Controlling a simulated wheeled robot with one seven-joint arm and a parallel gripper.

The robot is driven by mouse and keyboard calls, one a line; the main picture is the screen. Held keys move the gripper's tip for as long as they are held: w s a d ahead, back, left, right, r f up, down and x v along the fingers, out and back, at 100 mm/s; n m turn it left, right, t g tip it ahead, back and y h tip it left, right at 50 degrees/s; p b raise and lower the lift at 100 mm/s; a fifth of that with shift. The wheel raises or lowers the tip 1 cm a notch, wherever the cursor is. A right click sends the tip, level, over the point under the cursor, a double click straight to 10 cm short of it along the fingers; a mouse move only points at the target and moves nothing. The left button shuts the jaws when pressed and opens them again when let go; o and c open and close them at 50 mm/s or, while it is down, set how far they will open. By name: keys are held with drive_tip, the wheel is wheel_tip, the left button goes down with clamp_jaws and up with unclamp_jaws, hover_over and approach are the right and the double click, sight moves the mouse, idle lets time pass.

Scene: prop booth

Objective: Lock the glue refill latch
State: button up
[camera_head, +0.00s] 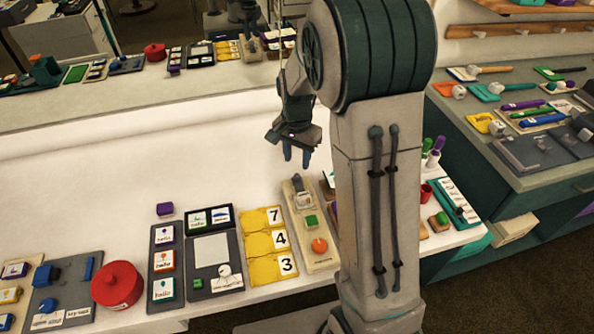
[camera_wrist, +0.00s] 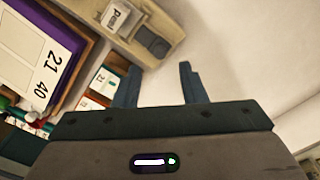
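A beige board (camera_head: 321,265) on the white table carries a latch-like piece with a grey upright lever (camera_head: 298,184), a green block (camera_head: 312,221) and an orange round knob (camera_head: 319,245). I cannot read a glue refill label on it. My gripper (camera_head: 297,160) hangs above the table, behind the board's lever end, apart from it. In the wrist view my gripper (camera_wrist: 160,70) is open, with nothing between its two fingers. Beyond the fingertips a beige fixture (camera_wrist: 130,40) shows a white label and a dark grey square part (camera_wrist: 152,42); I cannot tell its latch state.
Yellow number cards (camera_head: 268,246) lie left of the board, then a dark panel (camera_head: 213,270) and a red round container (camera_head: 117,285). Several small items, including a red cup (camera_head: 426,193), stand to the right. The white table behind the row (camera_head: 130,165) is clear.

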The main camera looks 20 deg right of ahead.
sight(297, 175)
wheel_tip(297, 175, down, 6)
idle(0.4)
